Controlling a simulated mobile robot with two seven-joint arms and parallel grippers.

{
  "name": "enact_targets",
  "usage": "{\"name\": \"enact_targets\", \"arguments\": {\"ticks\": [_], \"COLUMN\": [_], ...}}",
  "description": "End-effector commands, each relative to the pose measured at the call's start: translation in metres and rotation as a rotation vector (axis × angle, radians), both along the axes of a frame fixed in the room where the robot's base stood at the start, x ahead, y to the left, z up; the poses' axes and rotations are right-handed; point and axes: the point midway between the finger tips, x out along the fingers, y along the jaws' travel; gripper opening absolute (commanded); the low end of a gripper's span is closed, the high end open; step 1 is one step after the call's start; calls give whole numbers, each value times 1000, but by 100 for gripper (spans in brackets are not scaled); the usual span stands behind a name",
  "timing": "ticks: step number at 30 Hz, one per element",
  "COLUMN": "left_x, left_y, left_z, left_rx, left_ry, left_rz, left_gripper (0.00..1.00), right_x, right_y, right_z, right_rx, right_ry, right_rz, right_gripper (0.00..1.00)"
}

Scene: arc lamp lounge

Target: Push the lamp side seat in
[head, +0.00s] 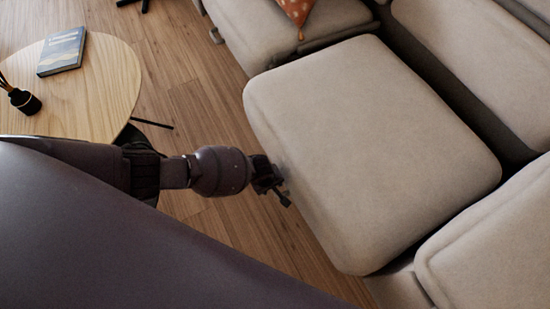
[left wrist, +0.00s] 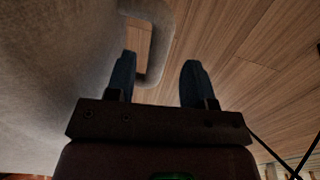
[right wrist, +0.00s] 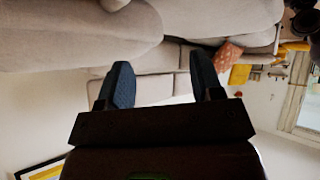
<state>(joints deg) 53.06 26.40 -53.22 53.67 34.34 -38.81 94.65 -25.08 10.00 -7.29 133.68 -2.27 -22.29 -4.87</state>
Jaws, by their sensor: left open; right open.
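The beige seat (head: 370,140) in the middle of the head view stands out further from the backrest than its neighbours, with a dark gap behind it. I take it as the lamp side seat; no lamp shows. My left gripper (head: 273,181) is at the seat's front edge, close against it; I cannot tell whether it touches. In the left wrist view the left fingers (left wrist: 158,75) are apart and empty, beside a beige surface with a rounded loop. My right gripper (right wrist: 164,82) is outside the head view. Its fingers are apart and empty, pointing toward beige sofa parts.
A round wooden table (head: 100,85) with a dark book (head: 62,51) and a small black holder (head: 24,101) stands at the left. Another beige seat (head: 490,250) lies at lower right. A seat with an orange cushion (head: 297,9) is at the top. Wooden floor (head: 200,80) is free between.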

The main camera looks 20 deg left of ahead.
Motion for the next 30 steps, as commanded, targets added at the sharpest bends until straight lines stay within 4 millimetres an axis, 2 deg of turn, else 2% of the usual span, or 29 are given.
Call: {"name": "enact_targets", "arguments": {"ticks": [1,6,19,28,30], "left_x": [-4,1,6,5,5], "left_y": [-1,-2,-3,-3,-3], "left_z": [-14,-25,-26,-27,-27], "left_rx": [1,0,0,0,0], "left_ry": [11,5,-2,-2,-2], "left_rz": [-1,0,0,0,0], "left_gripper": [48,48,48,3,0], "right_x": [0,5,8,8,8], "right_y": [1,3,4,4,5], "right_z": [-5,-1,4,3,2], "right_rx": [-4,-14,-19,-14,-12], "right_ry": [6,-18,-37,-33,-33], "right_rz": [8,29,36,25,22], "right_gripper": [60,60,60,60,60]}}
